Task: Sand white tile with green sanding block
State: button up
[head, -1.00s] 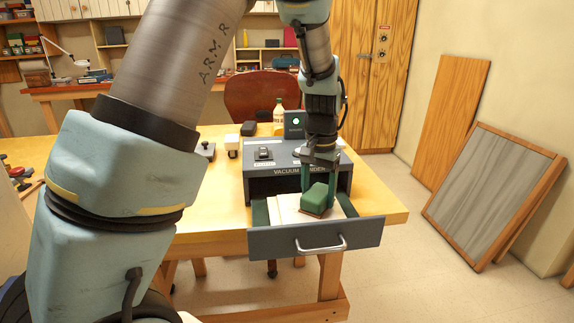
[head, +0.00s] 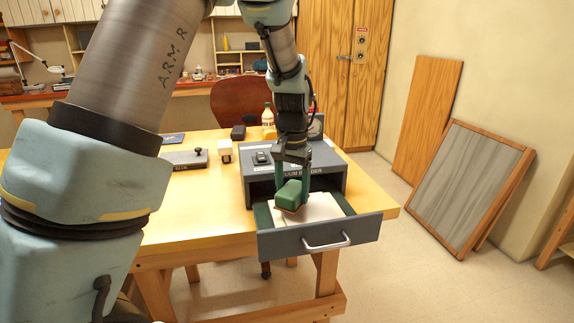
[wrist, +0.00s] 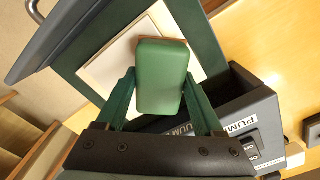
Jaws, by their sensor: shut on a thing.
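The green sanding block (head: 291,194) is held in my gripper (head: 291,183), whose fingers are shut on its sides. In the wrist view the block (wrist: 161,77) sits between the two green fingers of my gripper (wrist: 159,95). The white tile (head: 318,208) lies in the open drawer of the vacuum sander box, and it also shows in the wrist view (wrist: 112,72). The block is over the tile's left and rear part and hides some of it. I cannot tell whether block and tile touch.
The grey vacuum sander (head: 325,170) stands on the yellow table (head: 200,220), its drawer (head: 320,238) pulled out past the front edge. A bottle (head: 268,115), a dark block (head: 238,132) and a grey clamp-like tool (head: 185,160) stand behind and left. The table's left front is clear.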

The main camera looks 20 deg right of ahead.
jog(key=shift+a+r+p, duration=0.15)
jog(key=shift+r+p, duration=0.2)
jog(key=shift+r, duration=0.35)
jog(key=shift+r+p, duration=1.9)
jog(key=shift+r, duration=0.4)
